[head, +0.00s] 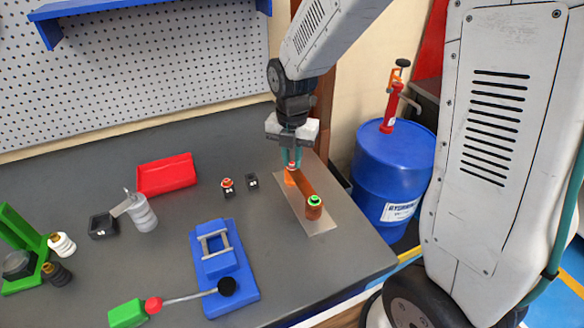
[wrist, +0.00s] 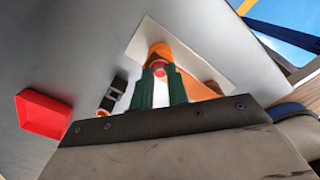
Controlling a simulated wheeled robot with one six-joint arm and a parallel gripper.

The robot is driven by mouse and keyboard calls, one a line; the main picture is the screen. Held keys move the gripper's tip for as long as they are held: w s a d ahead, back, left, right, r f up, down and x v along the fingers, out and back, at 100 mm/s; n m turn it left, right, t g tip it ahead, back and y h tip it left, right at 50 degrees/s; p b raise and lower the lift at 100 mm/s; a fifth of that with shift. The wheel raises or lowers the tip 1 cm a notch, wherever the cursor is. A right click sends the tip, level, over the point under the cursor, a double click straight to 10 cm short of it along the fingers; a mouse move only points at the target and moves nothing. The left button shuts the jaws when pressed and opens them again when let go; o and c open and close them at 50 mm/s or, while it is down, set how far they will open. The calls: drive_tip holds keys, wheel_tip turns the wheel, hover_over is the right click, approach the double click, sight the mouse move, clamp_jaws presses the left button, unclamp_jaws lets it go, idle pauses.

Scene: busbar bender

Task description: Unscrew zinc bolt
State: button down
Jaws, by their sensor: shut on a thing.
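My gripper (head: 291,162) points down over the far end of the copper-orange busbar (head: 303,188). Its green fingers (wrist: 160,85) are shut on a small red-topped bolt at that end, taken to be the zinc bolt (wrist: 159,71); the fingers partly hide it. An orange support (head: 290,181) stands under the far end. At the near end, a green-topped bolt (head: 315,200) sits over another orange support (head: 314,212). Both supports stand on a pale metal plate (head: 318,226).
Two small black holders (head: 227,188) (head: 252,182), the left one with a red-and-white top, stand left of the plate. A red tray (head: 166,175), a blue bender (head: 222,262) and a green-handled lever (head: 128,313) lie further left. A blue drum (head: 385,175) stands beyond the table's right edge.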

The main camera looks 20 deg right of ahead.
drive_tip(key=n, duration=0.4)
drive_tip(key=c, duration=1.6)
unclamp_jaws()
drive_tip(key=shift+c, duration=0.2)
drive_tip(key=m, duration=0.5)
drive_tip(key=shift+m, duration=0.3)
drive_tip(key=m, duration=0.5)
drive_tip(key=shift+m, duration=0.4)
